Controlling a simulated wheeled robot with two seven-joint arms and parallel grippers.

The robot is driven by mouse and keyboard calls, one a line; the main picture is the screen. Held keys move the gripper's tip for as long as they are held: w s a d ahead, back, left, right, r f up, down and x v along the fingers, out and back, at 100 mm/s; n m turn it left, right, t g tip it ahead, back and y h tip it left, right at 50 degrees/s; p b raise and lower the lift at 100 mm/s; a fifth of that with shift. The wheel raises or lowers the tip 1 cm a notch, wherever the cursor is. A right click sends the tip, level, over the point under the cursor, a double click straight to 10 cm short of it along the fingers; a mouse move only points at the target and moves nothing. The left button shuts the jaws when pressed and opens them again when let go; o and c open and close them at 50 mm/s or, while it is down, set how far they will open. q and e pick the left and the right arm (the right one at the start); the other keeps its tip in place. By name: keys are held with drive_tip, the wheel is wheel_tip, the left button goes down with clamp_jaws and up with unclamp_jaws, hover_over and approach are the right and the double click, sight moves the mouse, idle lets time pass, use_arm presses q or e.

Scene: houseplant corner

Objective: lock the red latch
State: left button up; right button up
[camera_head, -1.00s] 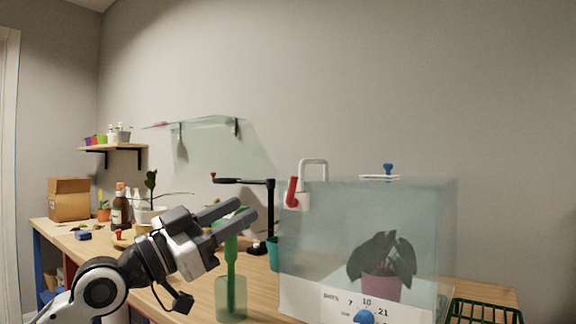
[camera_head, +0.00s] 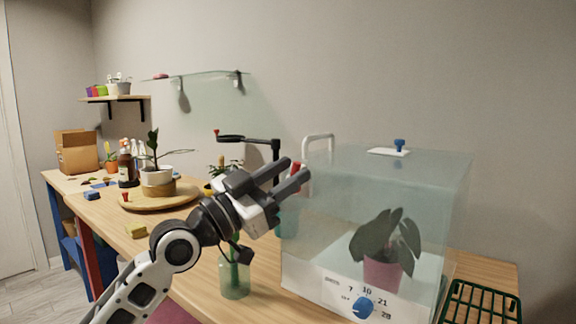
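The red latch (camera_head: 298,165) is at the upper left corner of the clear plant case (camera_head: 390,165), below a white loop handle (camera_head: 318,136). Only its upper part shows; my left gripper hides the rest. My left gripper (camera_head: 294,170) comes in from the lower left with its two fingers apart and pointing up and right. Its fingertips overlap the latch in the picture; I cannot tell whether they touch it. My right gripper is not in view.
The case holds a dark-leaved plant in a pink pot (camera_head: 382,272) and has a blue dial (camera_head: 362,307) in front. A green bottle (camera_head: 234,279) stands below my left gripper. A black stand (camera_head: 275,160) is behind it. A green rack (camera_head: 482,300) is at right.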

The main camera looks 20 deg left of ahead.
use_arm(q)
clamp_jaws()
drive_tip(key=n+t+p, duration=0.1)
drive_tip(key=n, duration=0.1)
drive_tip(key=n+t+y+p, duration=0.1)
drive_tip(key=n+p, duration=0.1)
drive_tip(key=shift+w+a+n, duration=0.1)
drive_tip(key=shift+a+n, duration=0.2)
drive_tip(key=shift+a, duration=0.1)
unclamp_jaws()
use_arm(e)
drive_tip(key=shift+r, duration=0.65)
use_arm(q)
drive_tip(key=shift+f, duration=0.1)
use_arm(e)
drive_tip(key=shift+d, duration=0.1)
